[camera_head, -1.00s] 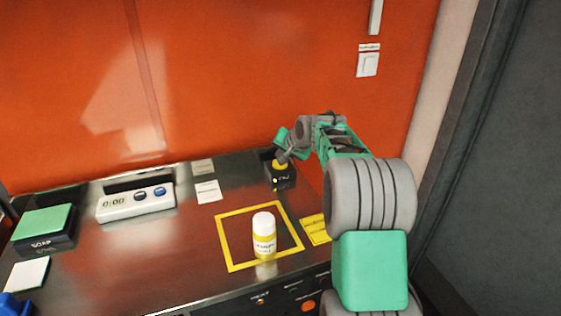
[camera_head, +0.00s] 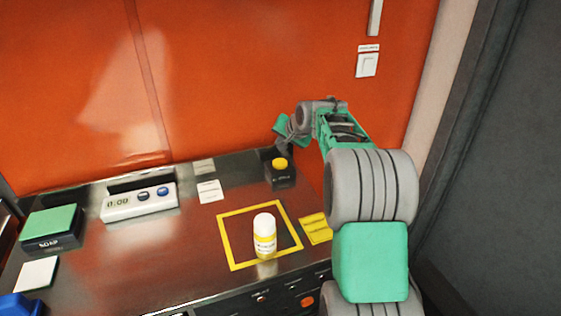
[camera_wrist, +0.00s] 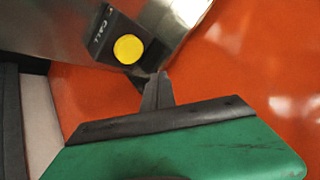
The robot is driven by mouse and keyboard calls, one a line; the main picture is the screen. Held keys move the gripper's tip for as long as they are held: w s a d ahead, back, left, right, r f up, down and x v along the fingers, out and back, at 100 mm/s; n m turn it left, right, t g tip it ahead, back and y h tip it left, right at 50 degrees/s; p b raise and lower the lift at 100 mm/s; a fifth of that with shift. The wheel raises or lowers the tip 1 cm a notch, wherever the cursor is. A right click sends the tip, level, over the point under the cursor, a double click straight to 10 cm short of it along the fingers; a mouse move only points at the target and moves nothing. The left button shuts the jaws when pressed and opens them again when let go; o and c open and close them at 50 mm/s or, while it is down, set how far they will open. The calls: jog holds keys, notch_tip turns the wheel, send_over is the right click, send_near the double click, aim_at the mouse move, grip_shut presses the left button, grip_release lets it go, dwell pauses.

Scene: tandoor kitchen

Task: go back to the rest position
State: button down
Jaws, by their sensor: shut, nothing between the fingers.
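My gripper (camera_head: 281,147) is shut and empty in the head view. It is above and close to the yellow button of a black call box (camera_head: 281,177) at the back right of the steel counter. In the wrist view, my shut fingers (camera_wrist: 158,78) point toward the call box, and the yellow button (camera_wrist: 128,49) lies a little up and left of their tips. A gap shows between the fingertips and the button.
A white-capped yellow bottle (camera_head: 264,238) stands upright inside a yellow square outline (camera_head: 226,243) on the counter. A white timer (camera_head: 139,202), a green-topped soap box (camera_head: 50,228) and a blue object (camera_head: 18,307) are at left. An orange wall (camera_head: 220,80) rises behind.

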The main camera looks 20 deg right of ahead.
dwell(0.4)
jog(key=s+a+f+n+g+b, duration=0.2)
jog(key=s+a, duration=0.5)
jog(key=s+a+f+n+g+y+b, duration=0.1)
jog(key=s+a+f+n+b, duration=0.1)
jog(key=s+a, duration=0.5)
jog(key=s+a+f+n+g+b, duration=0.2)
jog(key=s+a+n, duration=0.2)
jog(key=s+a, duration=0.4)
jog(key=shift+s+a+f+g, duration=0.1)
jog(key=shift+a+f+g, duration=0.2)
jog(key=shift+a, duration=0.1)
jog(key=shift+n+g, duration=0.5)
jog(key=shift+n, duration=0.3)
jog(key=s, duration=0.4)
jog(key=s+a, duration=0.1)
jog(key=s, duration=0.1)
jog(key=shift+f, duration=0.2)
jog(key=s, duration=0.1)
jog(key=s+d+p, duration=0.1)
jog(key=s, duration=0.1)
jog(key=s+r+p, duration=0.1)
jog(key=shift+s+d, duration=0.3)
jog(key=s+d+m+h+p, duration=0.1)
jog(key=s+d+p, duration=0.3)
jog(key=s+d, duration=0.2)
jog(key=shift+d+t+h, duration=0.3)
jog(key=shift+d+h, duration=0.1)
jog(key=shift+d, duration=0.1)
